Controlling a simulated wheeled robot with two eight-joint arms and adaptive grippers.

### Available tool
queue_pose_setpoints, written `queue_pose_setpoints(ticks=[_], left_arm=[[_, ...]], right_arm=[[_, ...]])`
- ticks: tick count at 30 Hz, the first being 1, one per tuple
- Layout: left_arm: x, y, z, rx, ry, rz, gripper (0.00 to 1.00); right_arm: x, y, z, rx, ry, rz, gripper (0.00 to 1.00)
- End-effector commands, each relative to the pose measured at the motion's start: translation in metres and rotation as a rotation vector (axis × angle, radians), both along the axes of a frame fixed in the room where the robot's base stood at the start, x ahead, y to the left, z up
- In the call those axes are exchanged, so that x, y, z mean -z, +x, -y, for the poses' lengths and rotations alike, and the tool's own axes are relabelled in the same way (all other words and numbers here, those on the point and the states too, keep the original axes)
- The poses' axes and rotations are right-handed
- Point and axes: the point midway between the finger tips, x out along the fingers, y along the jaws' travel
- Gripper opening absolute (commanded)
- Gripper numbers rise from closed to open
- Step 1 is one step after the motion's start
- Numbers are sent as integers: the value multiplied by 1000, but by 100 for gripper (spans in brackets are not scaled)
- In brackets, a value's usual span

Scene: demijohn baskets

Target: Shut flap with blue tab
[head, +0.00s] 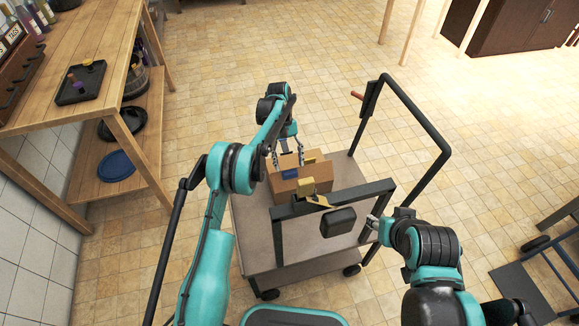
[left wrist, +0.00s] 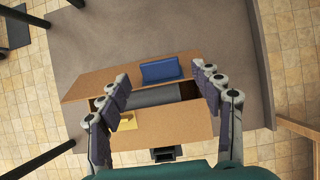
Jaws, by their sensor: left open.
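A brown cardboard box (head: 315,177) stands on a cart. A flap with a blue tab (head: 290,174) is on its side nearer me; the blue tab also shows in the left wrist view (left wrist: 162,70). The opposite flap has a yellow tab (left wrist: 127,121). A gap between the flaps shows something dark grey inside (left wrist: 145,97). My left gripper (head: 287,158) is open above the box; in the left wrist view its fingers (left wrist: 162,103) straddle the gap, apart from the blue tab. My right gripper (head: 373,222) is near the dark frame, its fingers unclear.
A tall dark handle (head: 425,125) rises at the right. A wooden shelf table (head: 105,60) stands at the left. The tiled floor beyond is open.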

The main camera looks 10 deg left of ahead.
Motion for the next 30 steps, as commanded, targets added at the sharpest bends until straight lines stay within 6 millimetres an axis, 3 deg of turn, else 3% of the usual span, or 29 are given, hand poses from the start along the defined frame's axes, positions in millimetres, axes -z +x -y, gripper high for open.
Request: queue_pose_setpoints(ticks=[9, 24, 30], left_arm=[[-42, 21, -9, 0, 0, 3, 66], [-52, 24, -11, 0, 0, 11, 66], [-89, 21, -15, 11, -2, 87, 66]], right_arm=[[0, 0, 0, 0, 0, 0, 40], [0, 0, 0, 0, 0, 0, 40], [0, 0, 0, 0, 0, 0, 40]])
